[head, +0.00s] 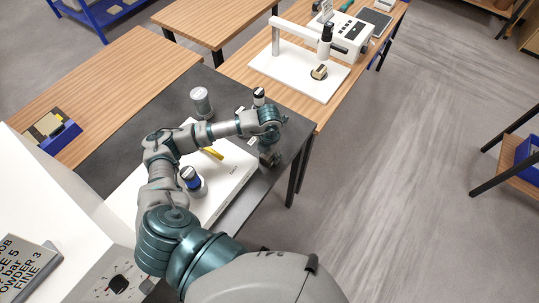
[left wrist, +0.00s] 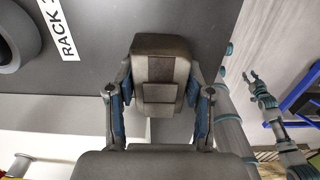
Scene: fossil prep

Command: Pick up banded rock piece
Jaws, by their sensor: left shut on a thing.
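A dark grey-brown block with paler bands, which I take for the banded rock piece (left wrist: 160,72), is between the two fingers of my left gripper (left wrist: 160,100) in the left wrist view. The fingers are shut on its sides. In the head view my left gripper (head: 269,156) is near the right edge of the dark bench, and the piece is too small and dark there to make out clearly. My right gripper (left wrist: 254,78) shows small at the right of the left wrist view, its fingers apart and empty, away from the bench.
The dark bench (head: 130,140) carries a grey jar (head: 201,102), a blue-banded bottle (head: 193,181) and a white board (head: 228,190). A white stand (head: 300,75) with a rock is behind.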

